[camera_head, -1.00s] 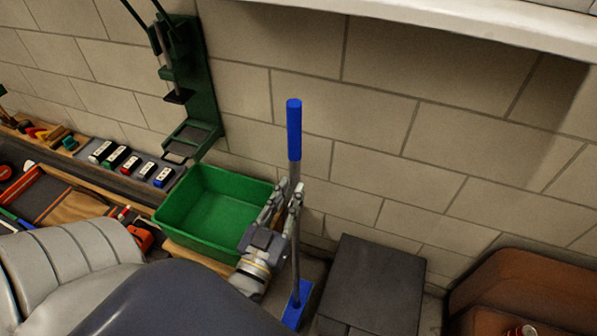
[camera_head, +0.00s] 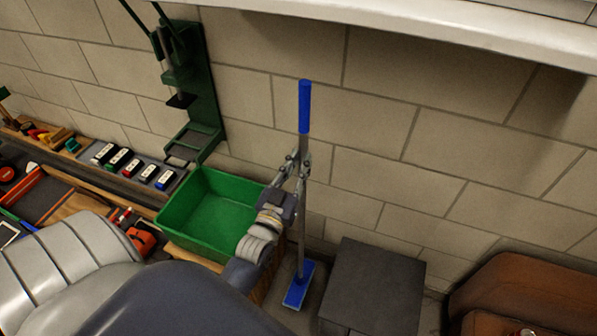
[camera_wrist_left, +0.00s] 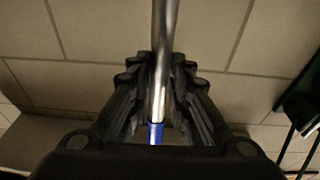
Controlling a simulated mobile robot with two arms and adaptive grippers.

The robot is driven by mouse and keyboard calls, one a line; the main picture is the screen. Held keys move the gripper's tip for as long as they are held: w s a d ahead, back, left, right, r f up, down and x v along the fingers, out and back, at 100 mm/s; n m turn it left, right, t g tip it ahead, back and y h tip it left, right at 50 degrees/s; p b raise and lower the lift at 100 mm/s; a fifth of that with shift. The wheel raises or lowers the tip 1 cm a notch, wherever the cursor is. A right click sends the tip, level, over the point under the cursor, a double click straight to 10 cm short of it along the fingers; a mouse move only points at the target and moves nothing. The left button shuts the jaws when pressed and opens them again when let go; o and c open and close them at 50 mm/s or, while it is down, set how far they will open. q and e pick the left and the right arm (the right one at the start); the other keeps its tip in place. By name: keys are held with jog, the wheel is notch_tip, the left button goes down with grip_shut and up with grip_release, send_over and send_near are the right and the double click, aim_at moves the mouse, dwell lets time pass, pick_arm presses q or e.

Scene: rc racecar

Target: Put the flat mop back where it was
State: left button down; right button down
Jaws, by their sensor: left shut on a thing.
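The flat mop has a blue grip at the top, a grey metal pole and a flat blue head. Its grip (camera_head: 304,107) stands up against the block wall in the head view, and its head (camera_head: 299,286) is low, between the workbench and a dark grey box. My left gripper (camera_head: 300,163) is shut around the pole just below the blue grip. The mop is nearly upright. In the left wrist view the metal pole (camera_wrist_left: 165,50) runs between the fingers (camera_wrist_left: 160,90). I cannot tell whether the mop head touches the floor. My right gripper is not in view.
A green bin (camera_head: 208,215) stands on the bench end, left of the mop. The dark grey box (camera_head: 375,288) is close on the right, with a brown container (camera_head: 540,290) beyond it. A white ledge (camera_head: 420,30) juts out above. The tiled wall is behind.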

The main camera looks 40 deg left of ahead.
pick_arm(q)
notch_tip(320, 180, down, 2)
jog(key=shift+f, duration=0.2)
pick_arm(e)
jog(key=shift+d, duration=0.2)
pick_arm(q)
jog(key=shift+f, duration=0.1)
jog(key=c, duration=1.5)
grip_release()
jog(key=shift+f, duration=0.15)
jog(key=shift+o, duration=0.2)
jog(key=shift+s, duration=0.1)
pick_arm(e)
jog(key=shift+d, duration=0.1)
